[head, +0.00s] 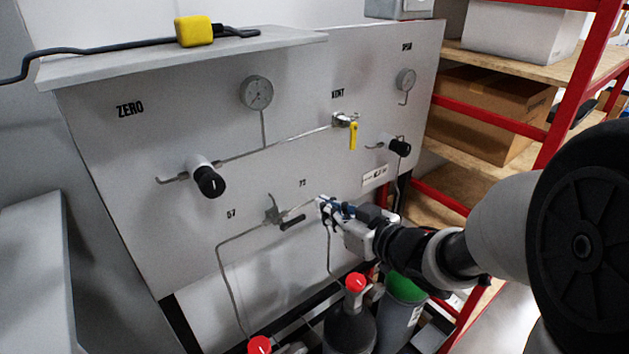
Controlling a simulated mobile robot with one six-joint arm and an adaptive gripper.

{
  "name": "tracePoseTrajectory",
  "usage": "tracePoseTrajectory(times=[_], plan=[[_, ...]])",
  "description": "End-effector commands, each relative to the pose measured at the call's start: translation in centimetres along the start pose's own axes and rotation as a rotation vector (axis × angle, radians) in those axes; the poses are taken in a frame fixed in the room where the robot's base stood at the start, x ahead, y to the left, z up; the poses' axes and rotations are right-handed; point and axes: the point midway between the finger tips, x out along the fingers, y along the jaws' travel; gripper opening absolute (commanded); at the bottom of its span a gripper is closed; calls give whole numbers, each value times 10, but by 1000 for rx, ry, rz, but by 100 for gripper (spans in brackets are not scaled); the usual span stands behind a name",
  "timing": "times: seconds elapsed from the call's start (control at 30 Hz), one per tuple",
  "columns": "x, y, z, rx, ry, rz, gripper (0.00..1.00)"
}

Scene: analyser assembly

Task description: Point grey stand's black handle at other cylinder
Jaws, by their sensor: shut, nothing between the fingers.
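The grey panel (105,165) carries a valve (272,213) with a black lever handle (292,221), low in its middle. The handle points right and slightly up in the picture. My gripper (324,206) is just right of the handle's tip, in front of the panel. It is shut and holds nothing; a small gap to the handle shows, but depth is hard to judge. A dark cylinder with a red cap (355,282) stands below the panel.
A thin pipe (222,275) runs down left from the valve. A green-topped cylinder (405,288) stands beside the dark one. A black knob (210,182), yellow lever (353,136) and gauge (256,93) sit higher on the panel. A red-framed shelf (480,118) is at right.

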Motion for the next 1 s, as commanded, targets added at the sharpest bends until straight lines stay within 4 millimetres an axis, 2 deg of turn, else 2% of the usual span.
tracePoseTrajectory(times=[0.47,0.6,0.7,1.0], plan=[[94,-1,2,-2,-1,-1,0],[100,0,25,1,-4,3,0],[102,0,34,1,-2,3,0],[103,0,40,-2,-1,3,0]])
